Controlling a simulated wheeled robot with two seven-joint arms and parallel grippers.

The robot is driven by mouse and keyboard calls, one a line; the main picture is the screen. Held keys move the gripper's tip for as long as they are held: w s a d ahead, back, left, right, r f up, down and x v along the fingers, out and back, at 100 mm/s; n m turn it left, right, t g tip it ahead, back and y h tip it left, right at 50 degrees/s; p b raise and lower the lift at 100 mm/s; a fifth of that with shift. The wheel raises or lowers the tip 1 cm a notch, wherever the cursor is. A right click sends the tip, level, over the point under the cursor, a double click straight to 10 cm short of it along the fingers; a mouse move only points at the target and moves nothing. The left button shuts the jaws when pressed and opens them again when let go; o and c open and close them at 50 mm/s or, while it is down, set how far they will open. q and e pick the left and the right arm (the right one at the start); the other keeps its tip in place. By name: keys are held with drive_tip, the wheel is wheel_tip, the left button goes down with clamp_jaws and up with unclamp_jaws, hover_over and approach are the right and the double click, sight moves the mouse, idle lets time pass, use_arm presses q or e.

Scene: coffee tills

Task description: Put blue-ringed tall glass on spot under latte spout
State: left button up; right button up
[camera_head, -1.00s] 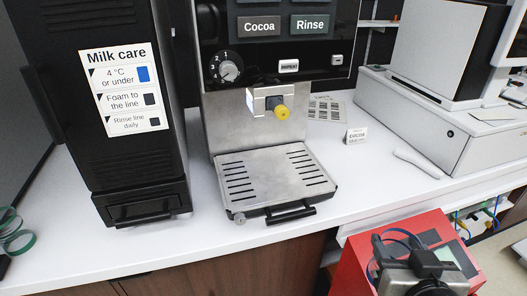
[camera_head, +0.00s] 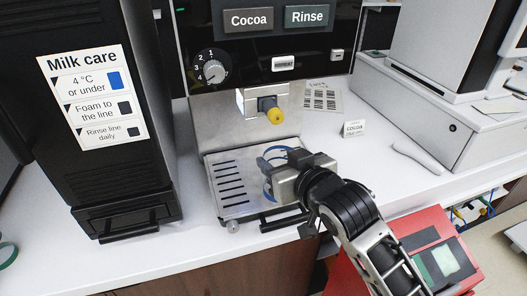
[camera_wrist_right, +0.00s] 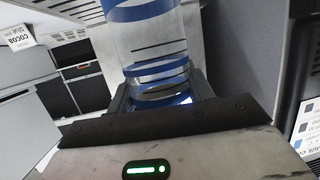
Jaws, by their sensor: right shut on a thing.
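The clear tall glass with blue rings (camera_head: 266,164) is over the slotted metal drip tray (camera_head: 221,205), partly hidden by my right gripper. My right gripper (camera_head: 283,170) is shut on the glass. In the right wrist view the clear glass (camera_wrist_right: 148,42) with its blue bands stands between the fingers (camera_wrist_right: 162,97). The yellow-tipped spout (camera_head: 275,116) is just above and behind the glass in the head view. I cannot tell whether the glass touches the tray. No latte label is readable. My left gripper is not in view.
The black milk unit (camera_head: 140,150) stands left of the tray. A red box (camera_head: 440,255) is at the lower right, below the counter.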

drive_tip(key=shift+f+x, duration=0.2)
drive_tip(key=shift+x, duration=1.2)
drive_tip(key=shift+f+x, duration=0.15)
drive_tip(key=shift+x, duration=1.25)
drive_tip(key=shift+f+x, duration=0.2)
drive_tip(key=shift+x, duration=1.15)
drive_tip(key=shift+s+d, duration=0.1)
drive_tip(key=shift+s, duration=0.05)
drive_tip(key=shift+f, duration=0.2)
drive_tip(key=o, duration=1.4)
drive_tip(key=shift+r, duration=0.15)
drive_tip(key=v, duration=1.2)
drive_tip(key=s+d+f+m+g+h, duration=0.1)
drive_tip(key=s+d+f, duration=0.4)
drive_tip(key=s+f, duration=0.3)
drive_tip(key=s+d+f+m+g+h, duration=0.1)
drive_tip(key=s+d+f, duration=0.3)
drive_tip(key=s+f, duration=0.4)
wheel_tip(320, 180, down, 7)
drive_tip(key=shift+s+d+f+m+g+h+p, duration=0.1)
drive_tip(key=shift+s+d+m+g+h+p, duration=0.3)
drive_tip(key=shift+h, duration=0.3)
